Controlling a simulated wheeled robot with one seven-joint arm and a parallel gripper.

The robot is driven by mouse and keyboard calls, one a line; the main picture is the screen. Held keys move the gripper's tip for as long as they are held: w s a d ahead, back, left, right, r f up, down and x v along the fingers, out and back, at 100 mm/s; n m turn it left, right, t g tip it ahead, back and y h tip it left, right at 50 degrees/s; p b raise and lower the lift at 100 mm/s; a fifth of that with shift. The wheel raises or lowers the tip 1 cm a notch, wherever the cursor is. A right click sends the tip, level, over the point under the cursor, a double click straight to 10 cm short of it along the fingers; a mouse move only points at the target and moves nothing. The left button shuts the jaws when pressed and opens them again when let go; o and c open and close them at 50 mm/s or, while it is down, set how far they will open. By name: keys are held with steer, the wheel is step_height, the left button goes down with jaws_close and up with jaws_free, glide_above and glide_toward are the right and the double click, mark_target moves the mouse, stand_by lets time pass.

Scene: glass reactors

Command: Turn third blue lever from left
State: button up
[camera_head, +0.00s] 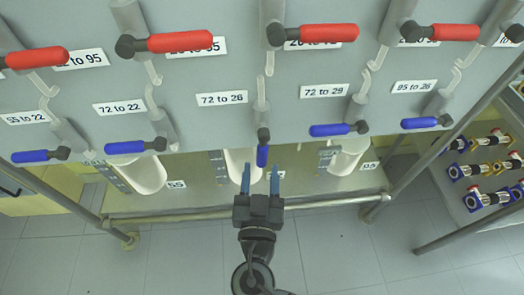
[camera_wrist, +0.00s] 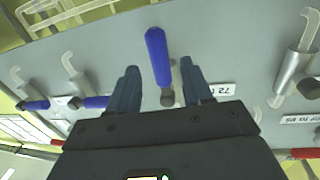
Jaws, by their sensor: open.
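The third blue lever from the left (camera_head: 262,156) points straight down from its dark pivot, below the label "72 to 26". In the wrist view the same lever (camera_wrist: 157,55) stands between the two fingers, with a gap visible on each side. My gripper (camera_head: 260,179) is open, its two blue fingertips just below and to either side of the lever's lower end. The wrist view shows my gripper (camera_wrist: 160,72) spread around the lever. Whether the fingers overlap the lever in depth is hard to tell.
Other blue levers lie sideways: the second (camera_head: 135,146) to the left and the fourth (camera_head: 338,129) to the right. Red levers (camera_head: 327,33) run along the panel above. White containers (camera_head: 242,167) stand behind on a shelf with a metal rail (camera_head: 320,203). The floor in front is clear.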

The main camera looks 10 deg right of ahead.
mark_target(262, 160)
steer(key=shift+w+d+p, duration=0.25)
steer(key=shift+w, duration=1.05)
steer(key=shift+w+d+p, duration=0.25)
steer(key=shift+w, duration=1.05)
steer(key=shift+c, duration=0.4)
jaws_close()
